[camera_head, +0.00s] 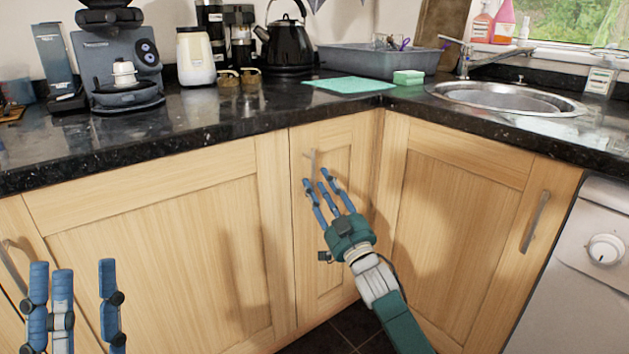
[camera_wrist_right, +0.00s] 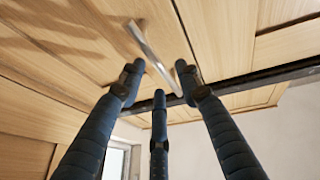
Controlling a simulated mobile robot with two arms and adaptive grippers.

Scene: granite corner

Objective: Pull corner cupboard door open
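The corner cupboard door (camera_head: 342,250) is a narrow pale wood panel left of the inner corner, and it looks closed. Its slim metal handle (camera_head: 311,162) is upright near the door's top left. My right gripper (camera_head: 316,180) is open in front of the door, its blue fingers pointing up at the handle. In the right wrist view the handle (camera_wrist_right: 152,55) lies just beyond and between the spread fingertips (camera_wrist_right: 155,85); I cannot tell whether any finger touches it. My left gripper (camera_head: 78,268) is open and empty at the lower left, in front of another cupboard.
A wider door (camera_head: 450,220) with its own handle (camera_head: 534,222) adjoins on the right, beside a white appliance (camera_head: 575,270). A wide cupboard door (camera_head: 160,260) is on the left. The dark granite worktop (camera_head: 215,115) overhangs the doors. Dark floor (camera_head: 350,330) shows below.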

